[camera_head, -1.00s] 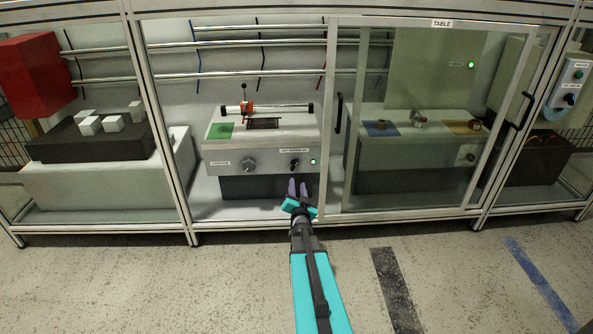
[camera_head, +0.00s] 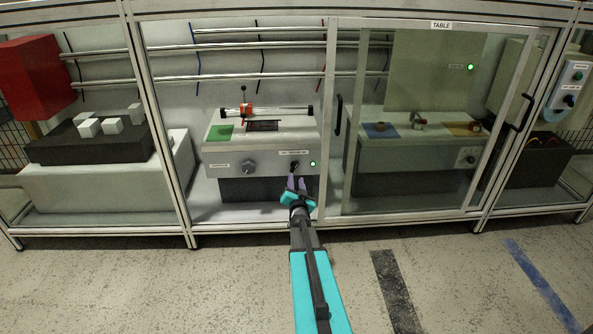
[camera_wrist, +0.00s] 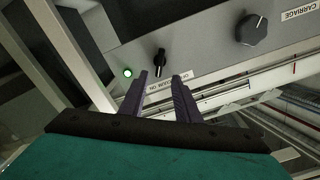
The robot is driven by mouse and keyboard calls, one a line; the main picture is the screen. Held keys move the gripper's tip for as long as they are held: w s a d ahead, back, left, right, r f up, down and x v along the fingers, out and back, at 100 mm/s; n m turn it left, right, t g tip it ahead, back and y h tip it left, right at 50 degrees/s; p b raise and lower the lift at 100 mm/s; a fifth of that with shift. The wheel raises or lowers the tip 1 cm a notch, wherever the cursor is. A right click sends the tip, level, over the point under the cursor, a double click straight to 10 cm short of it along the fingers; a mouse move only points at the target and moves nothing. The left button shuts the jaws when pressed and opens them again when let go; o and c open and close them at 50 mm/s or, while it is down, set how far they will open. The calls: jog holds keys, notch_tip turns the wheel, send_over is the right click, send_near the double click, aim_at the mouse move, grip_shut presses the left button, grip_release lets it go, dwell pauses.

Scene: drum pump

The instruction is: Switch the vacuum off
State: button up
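The black vacuum knob (camera_wrist: 160,62) is on the front panel of the white machine, beside an OFF / VACUUM ON label (camera_wrist: 166,83) partly covered by my fingers in the wrist view. In the head view the knob (camera_head: 294,165) is left of the lamp (camera_head: 312,163). My gripper (camera_head: 297,183) is open and empty, its purple fingers just below the knob. The wrist view shows the fingers (camera_wrist: 163,88) apart, with the knob beyond their tips and roughly between them; I see no contact.
A larger CARRIAGE knob (camera_head: 249,168) is on the same panel to the left. A frame post (camera_head: 328,120) and a glass door (camera_head: 425,120) with a handle (camera_head: 338,114) stand close on the right. The bay in front of the panel is open.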

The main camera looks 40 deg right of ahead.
aim_at(295, 167)
jog(key=shift+b+x, duration=0.8)
jog(key=shift+x, duration=3.65)
